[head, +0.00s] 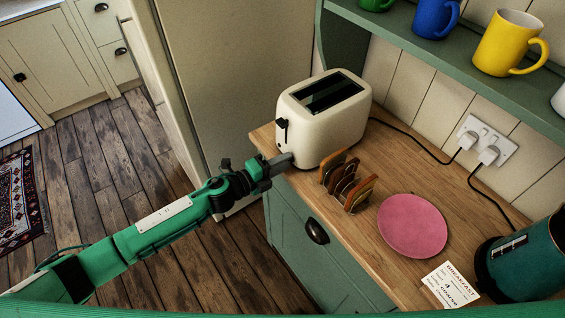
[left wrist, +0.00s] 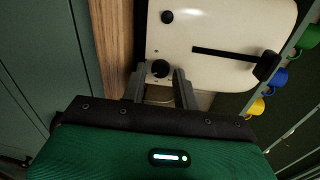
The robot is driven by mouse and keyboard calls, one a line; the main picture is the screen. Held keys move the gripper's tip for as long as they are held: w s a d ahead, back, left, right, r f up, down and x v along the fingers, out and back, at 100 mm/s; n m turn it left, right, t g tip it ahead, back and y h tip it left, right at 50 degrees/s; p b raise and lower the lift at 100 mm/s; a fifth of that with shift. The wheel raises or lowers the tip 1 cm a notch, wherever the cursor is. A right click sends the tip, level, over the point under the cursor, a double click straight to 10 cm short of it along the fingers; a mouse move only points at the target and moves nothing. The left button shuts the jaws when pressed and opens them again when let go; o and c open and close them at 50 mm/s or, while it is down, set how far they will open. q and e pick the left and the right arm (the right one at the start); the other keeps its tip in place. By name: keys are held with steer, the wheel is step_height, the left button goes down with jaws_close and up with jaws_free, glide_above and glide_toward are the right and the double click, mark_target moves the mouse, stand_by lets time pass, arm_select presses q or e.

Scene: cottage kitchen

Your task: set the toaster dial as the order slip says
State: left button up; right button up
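The cream toaster (head: 316,128) stands at the far left end of the wooden counter, with its lever (head: 283,124) on its near left face. In the left wrist view that face shows a round black dial (left wrist: 160,69), a small black button (left wrist: 167,17) and the lever in a slot (left wrist: 268,66). My left gripper (head: 288,160) is at the toaster's lower front; its open fingers (left wrist: 160,80) point at the dial, one on each side. I cannot tell whether they touch it. The order slip (head: 450,283) lies front right; I make out "BREAKFAST" and a 4. My right gripper is not in view.
A toast rack (head: 348,184) with toast stands just right of my left gripper. A pink plate (head: 412,226) and a teal kettle (head: 522,259) are further right. Cables run to a wall socket (head: 484,142). A shelf with mugs (head: 508,45) hangs above.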

arm_select(q)
steer(key=b+v, duration=0.3)
steer(key=v, duration=1)
steer(key=shift+a, duration=0.15)
steer(key=shift+s, duration=0.1)
